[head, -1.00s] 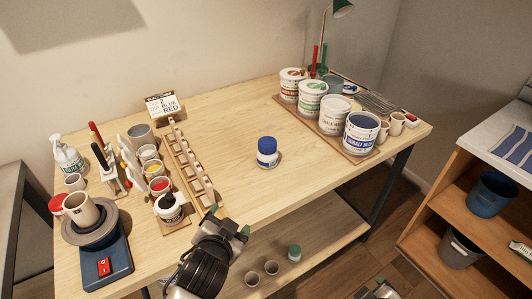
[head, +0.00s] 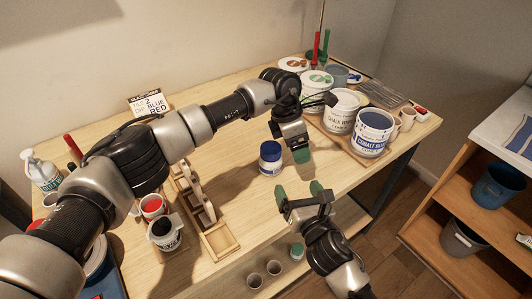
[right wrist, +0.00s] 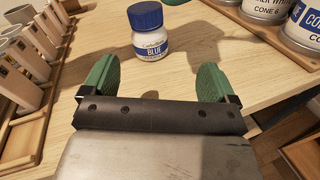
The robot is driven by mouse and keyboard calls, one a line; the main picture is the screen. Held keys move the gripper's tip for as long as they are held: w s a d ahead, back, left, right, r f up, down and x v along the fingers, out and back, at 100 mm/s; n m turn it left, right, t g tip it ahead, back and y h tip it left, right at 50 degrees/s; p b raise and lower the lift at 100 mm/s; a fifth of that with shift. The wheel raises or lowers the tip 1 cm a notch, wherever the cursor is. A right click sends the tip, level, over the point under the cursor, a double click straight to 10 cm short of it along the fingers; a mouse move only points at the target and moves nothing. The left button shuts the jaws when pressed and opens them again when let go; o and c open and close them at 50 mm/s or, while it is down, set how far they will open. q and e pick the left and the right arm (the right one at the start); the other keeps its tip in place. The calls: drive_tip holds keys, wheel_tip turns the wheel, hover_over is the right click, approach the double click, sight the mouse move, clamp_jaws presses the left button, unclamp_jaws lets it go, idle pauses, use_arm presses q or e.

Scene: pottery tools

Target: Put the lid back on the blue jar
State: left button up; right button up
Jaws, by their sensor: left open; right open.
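A small white jar labelled BLUE (head: 270,165) stands upright on the table, also seen in the right wrist view (right wrist: 151,45). A blue lid (head: 270,151) sits on its top, also visible in the right wrist view (right wrist: 146,15). My left gripper (head: 290,142) is open and empty, just right of the jar and above the table. My right gripper (head: 299,190) is open and empty in front of the jar, its two green fingers pointing toward it. In the right wrist view the jar stands beyond and between the fingers (right wrist: 155,68), apart from them.
A tub labelled COBALT BLUE (head: 371,135) stands open on a board with other tubs at the right.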

sight(275, 158)
use_arm(q)
drive_tip(key=w+a+r+y, duration=0.1)
drive_tip(key=a, duration=0.1)
drive_tip(key=w+a+r+y, duration=0.1)
drive_tip(key=a, duration=0.1)
drive_tip(key=w+a+r+y, duration=0.1)
drive_tip(key=a, duration=0.1)
drive_tip(key=shift+w+a+t+y, duration=0.15)
drive_tip(key=shift+w+t+y, duration=0.15)
drive_tip(key=shift+w+t, duration=0.1)
use_arm(e)
drive_tip(key=n, duration=0.1)
drive_tip(key=a+n+y, duration=0.1)
drive_tip(key=w+a+n, duration=0.1)
drive_tip(key=shift+r, duration=0.25)
use_arm(q)
drive_tip(key=shift+r, duration=0.1)
use_arm(e)
drive_tip(key=shift+d, duration=0.1)
use_arm(q)
drive_tip(key=shift+s, duration=0.1)
use_arm(e)
drive_tip(key=x, duration=1)
drive_tip(key=shift+w+a+r, duration=0.2)
drive_tip(key=shift+w+a, duration=0.05)
drive_tip(key=shift+w, duration=0.1)
